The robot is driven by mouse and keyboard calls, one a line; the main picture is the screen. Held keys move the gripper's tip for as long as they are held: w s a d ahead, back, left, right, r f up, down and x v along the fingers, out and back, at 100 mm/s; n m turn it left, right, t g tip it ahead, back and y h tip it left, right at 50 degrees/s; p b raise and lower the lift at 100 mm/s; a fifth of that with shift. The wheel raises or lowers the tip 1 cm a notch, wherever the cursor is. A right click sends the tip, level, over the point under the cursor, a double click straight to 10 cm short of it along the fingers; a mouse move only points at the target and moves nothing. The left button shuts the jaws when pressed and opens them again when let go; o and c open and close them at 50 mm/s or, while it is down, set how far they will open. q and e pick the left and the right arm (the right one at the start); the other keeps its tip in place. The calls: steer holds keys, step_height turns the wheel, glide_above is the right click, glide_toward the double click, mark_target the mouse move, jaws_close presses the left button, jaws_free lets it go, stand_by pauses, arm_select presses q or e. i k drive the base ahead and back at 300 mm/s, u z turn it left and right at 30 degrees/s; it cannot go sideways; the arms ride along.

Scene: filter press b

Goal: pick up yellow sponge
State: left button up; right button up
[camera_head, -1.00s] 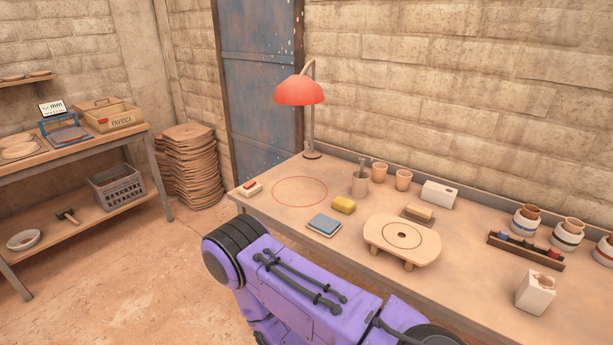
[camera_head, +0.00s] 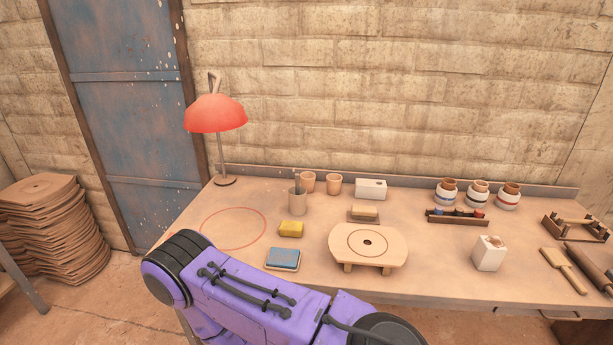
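The yellow sponge (camera_head: 291,229) lies on the workbench (camera_head: 450,278), right of the red circle (camera_head: 233,229) and behind a blue pad (camera_head: 283,258). It is a small block, fully visible, with nothing touching it from above. A purple arm link of mine crosses the lower part of the head view, in front of the bench's near edge. Neither of my grippers is in view.
A round wooden stand (camera_head: 368,243) is right of the sponge. A tool cup (camera_head: 297,201) stands behind it. A red lamp (camera_head: 216,114) is at the back left. A tan block (camera_head: 364,211), white box (camera_head: 370,188) and several jars (camera_head: 477,194) are farther right.

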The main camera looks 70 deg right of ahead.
mark_target(290, 229)
steer(key=z, duration=0.85)
steer(key=i, duration=0.75)
steer(key=z, duration=0.9)
